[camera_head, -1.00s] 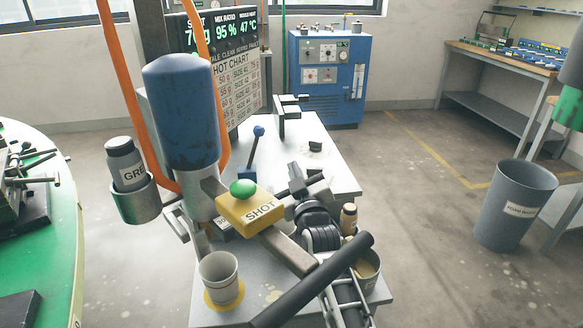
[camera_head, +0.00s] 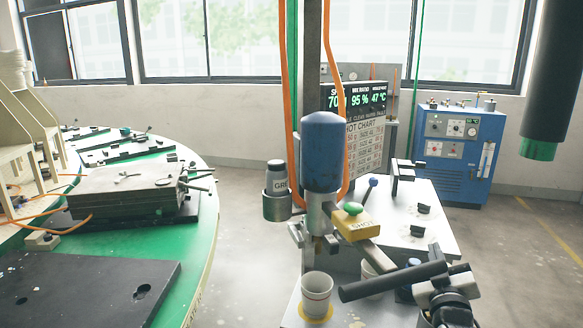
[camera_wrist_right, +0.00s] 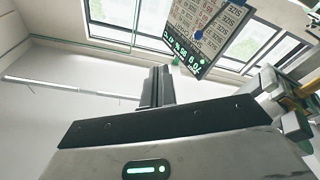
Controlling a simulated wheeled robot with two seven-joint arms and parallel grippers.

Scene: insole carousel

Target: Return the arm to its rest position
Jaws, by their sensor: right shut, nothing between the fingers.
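My right arm reaches in at the lower right of the head view, and much of it is cut off by the bottom edge. My right gripper (camera_head: 458,268) is small there, just right of the black handle bar (camera_head: 385,283). In the right wrist view its dark fingers (camera_wrist_right: 157,88) are together and empty, pointing toward the wall and windows. I see no contact between it and the handle. My left gripper is not in view.
A dispenser with a blue tank (camera_head: 323,150) and a yellow SHOT block (camera_head: 355,222) stands close left of the arm. A cup (camera_head: 316,290) stands below the tank. A green round table (camera_head: 205,235) is at left, a blue cabinet (camera_head: 460,160) behind.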

